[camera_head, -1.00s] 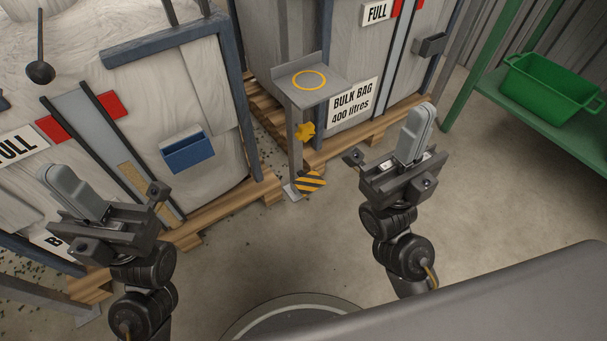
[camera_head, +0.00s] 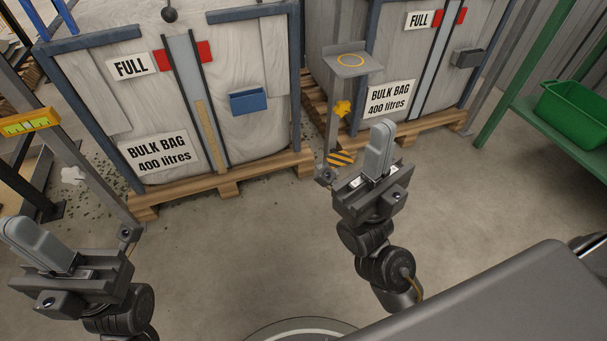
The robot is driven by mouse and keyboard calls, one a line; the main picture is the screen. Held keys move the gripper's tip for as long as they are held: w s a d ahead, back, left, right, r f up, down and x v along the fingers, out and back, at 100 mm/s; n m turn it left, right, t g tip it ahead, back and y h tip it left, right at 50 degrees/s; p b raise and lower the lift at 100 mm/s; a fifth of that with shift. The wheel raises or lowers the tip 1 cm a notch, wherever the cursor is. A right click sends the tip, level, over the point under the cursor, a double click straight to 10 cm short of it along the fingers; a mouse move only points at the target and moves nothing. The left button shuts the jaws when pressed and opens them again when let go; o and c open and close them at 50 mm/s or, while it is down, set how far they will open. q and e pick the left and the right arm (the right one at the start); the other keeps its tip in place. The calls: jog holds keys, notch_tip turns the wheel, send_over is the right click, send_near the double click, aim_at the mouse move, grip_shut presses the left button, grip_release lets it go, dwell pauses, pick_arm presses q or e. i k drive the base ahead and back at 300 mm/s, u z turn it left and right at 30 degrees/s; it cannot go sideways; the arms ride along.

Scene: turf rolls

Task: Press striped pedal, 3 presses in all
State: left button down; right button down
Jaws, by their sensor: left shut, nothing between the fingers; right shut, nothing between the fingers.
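The striped pedal (camera_head: 341,158), yellow and black, sits low at the foot of a grey post stand (camera_head: 333,118). The stand carries a small grey shelf with a yellow ring (camera_head: 351,61) and a yellow knob (camera_head: 342,108). My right gripper (camera_head: 381,136) is shut and empty. My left gripper (camera_head: 25,232) is shut and empty at the lower left, far from the pedal.
Two bulk bags on wooden pallets stand behind, the left bag (camera_head: 110,100) and the right bag (camera_head: 395,60). A green bin (camera_head: 575,112) sits on a green rack (camera_head: 545,133) at right. A post with a yellow gauge (camera_head: 30,123) stands at left. The middle floor is clear.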

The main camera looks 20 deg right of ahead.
aim_at(336, 159)
jog(key=u, duration=0.2)
jog(key=k, duration=0.5)
jog(key=u, duration=0.7)
jog(key=i, duration=1.5)
jog(key=z, duration=0.95)
jog(key=i, duration=0.4)
jog(key=z, duration=0.5)
